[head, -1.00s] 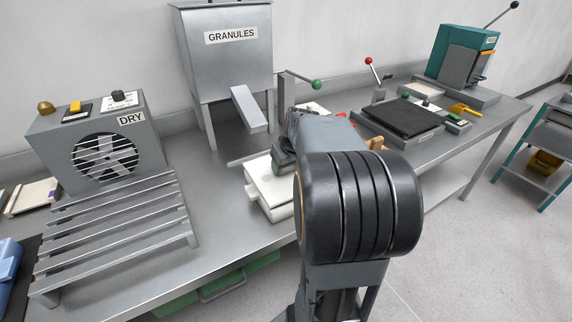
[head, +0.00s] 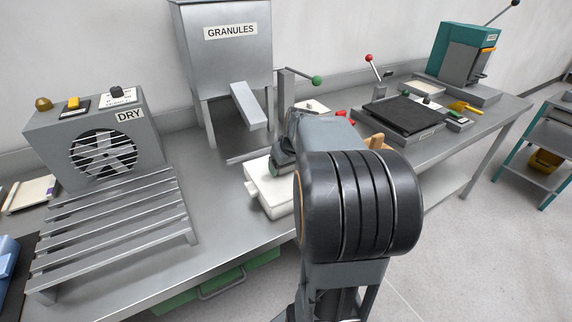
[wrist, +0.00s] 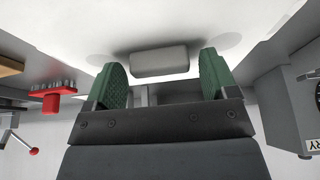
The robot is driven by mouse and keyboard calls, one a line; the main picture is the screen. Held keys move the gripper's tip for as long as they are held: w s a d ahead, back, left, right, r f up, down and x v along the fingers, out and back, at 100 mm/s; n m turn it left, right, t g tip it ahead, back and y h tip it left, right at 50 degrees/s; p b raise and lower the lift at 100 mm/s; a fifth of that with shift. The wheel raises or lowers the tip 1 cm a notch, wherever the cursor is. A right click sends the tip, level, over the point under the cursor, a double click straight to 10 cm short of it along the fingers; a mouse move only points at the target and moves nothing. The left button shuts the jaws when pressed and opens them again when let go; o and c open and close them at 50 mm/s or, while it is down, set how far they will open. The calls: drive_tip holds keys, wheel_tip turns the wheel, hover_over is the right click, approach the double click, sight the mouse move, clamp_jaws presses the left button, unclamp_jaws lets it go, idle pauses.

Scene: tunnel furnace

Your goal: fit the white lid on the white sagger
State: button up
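The white sagger (head: 281,206) stands on the steel bench left of my arm, partly hidden behind it. A flat white lid (head: 258,177) appears to lie on top of it; the seam between them is hard to make out. In the wrist view the broad white lid surface (wrist: 60,30) fills the top, with a pale block-shaped knob (wrist: 160,63) in the middle. My gripper (wrist: 165,72) has its green-padded fingers apart, one on either side of the knob, with a narrow gap showing. It is also seen in the head view over the lid (head: 279,168).
A granules hopper (head: 225,75) with a chute stands behind the lid. A slatted rack (head: 115,230) and a dryer (head: 95,140) are at the left. A dark plate (head: 402,118) and a teal press (head: 462,55) are at the right. Bare bench lies between rack and sagger.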

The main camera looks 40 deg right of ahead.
drive_tip(key=shift+o, duration=0.8)
drive_tip(key=shift+f, duration=0.1)
drive_tip(key=d+p+v, duration=0.1)
drive_tip(key=v, duration=1.3)
drive_tip(key=shift+a, duration=0.4)
drive_tip(key=shift+w, duration=0.1)
